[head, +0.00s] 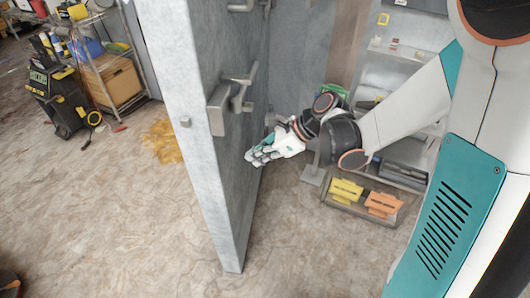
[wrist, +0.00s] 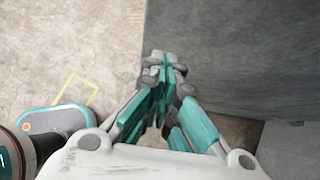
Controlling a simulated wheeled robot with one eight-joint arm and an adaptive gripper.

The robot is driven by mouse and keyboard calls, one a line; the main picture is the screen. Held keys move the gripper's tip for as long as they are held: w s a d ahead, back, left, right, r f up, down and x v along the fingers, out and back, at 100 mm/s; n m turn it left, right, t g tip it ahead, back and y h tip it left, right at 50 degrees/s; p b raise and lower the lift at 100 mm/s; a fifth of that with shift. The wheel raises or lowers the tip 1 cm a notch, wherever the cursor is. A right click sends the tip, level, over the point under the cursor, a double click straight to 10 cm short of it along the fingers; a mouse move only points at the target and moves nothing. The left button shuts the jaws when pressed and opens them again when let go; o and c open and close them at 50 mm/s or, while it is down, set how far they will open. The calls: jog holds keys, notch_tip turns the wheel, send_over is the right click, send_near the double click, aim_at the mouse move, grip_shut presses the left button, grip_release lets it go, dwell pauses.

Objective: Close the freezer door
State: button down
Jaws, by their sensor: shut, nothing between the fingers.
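The freezer door (head: 232,180) is a thick grey slab that stands open, its free edge toward me in the head view. A metal latch handle (head: 222,105) sits on its face, about halfway up. My gripper (head: 256,160) is shut and empty, to the right of the door and close to its face, below the handle. In the wrist view the closed fingertips (wrist: 163,62) overlap the left edge of the grey door (wrist: 240,55). I cannot tell whether they touch it.
Right of the door, shelves (head: 388,55) stand behind my arm, with a low bin (head: 340,204) holding yellow and orange packs. A wire rack (head: 108,62) with boxes and a black tool cart (head: 52,100) stand at the far left. The floor left of the door is mostly clear, with a yellow-brown stain (head: 163,141).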

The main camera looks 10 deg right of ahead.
aim_at(223, 167)
jog(key=shift+w+a+f+b, duration=0.35)
jog(key=shift+w+a+f, duration=0.1)
jog(key=shift+a, duration=0.65)
jog(key=shift+w+a+f+b, duration=0.35)
jog(key=shift+a+f, duration=0.15)
jog(key=shift+a, duration=0.55)
jog(key=shift+w+a+f+b, duration=0.35)
jog(key=shift+w+a+f, duration=0.1)
jog(key=shift+a, duration=0.65)
